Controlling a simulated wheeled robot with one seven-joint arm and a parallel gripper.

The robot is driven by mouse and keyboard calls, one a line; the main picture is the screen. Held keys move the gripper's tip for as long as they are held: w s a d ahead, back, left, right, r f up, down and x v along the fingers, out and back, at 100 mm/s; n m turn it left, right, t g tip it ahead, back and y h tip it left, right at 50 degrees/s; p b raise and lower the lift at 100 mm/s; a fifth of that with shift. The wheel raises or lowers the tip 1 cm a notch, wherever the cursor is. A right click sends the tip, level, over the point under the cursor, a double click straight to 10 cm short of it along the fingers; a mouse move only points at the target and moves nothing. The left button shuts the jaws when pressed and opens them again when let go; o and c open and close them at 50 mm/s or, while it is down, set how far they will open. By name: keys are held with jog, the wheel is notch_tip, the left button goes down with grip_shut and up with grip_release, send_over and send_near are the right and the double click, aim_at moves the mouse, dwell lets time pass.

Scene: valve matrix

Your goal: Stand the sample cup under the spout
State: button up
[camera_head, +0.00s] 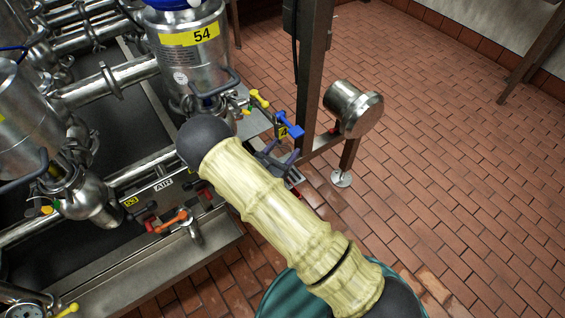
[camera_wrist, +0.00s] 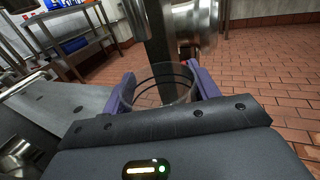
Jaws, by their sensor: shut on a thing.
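My gripper (camera_head: 279,162) has purple fingers and sits at the end of my pale-sleeved arm, near the steel post. In the wrist view, my gripper (camera_wrist: 163,88) is shut on the clear sample cup (camera_wrist: 160,80), one finger on each side. The cup has dark rings and looks roughly upright. In the head view, my arm and fingers mostly hide the cup. A small steel spout (camera_head: 193,232) hangs beside an orange-handled valve (camera_head: 168,222) at the bench front, left of my gripper. The cup is apart from this spout. I cannot tell whether it is the spout meant.
A dark steel post (camera_head: 311,75) and a steel cylinder (camera_head: 352,106) stand close to my gripper. Valves with blue (camera_head: 290,126) and yellow (camera_head: 260,98) handles are just beyond it. Tank 54 (camera_head: 190,55) stands behind. Brick floor to the right is open.

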aim_at(285, 155)
jog(key=shift+f, duration=0.25)
jog(key=shift+f+b, duration=0.55)
jog(key=shift+f, duration=1.25)
jog(key=shift+f+b, duration=0.3)
jog(key=shift+f, duration=0.3)
jog(key=o, duration=1)
jog(key=shift+c, duration=0.2)
jog(key=shift+r+p, duration=0.35)
jog(key=shift+r, duration=0.15)
jog(key=shift+s+a+r, duration=0.15)
jog(key=shift+s+a, duration=0.05)
jog(key=p+v, duration=0.2)
jog(key=v, duration=0.9)
jog(key=shift+s, duration=0.2)
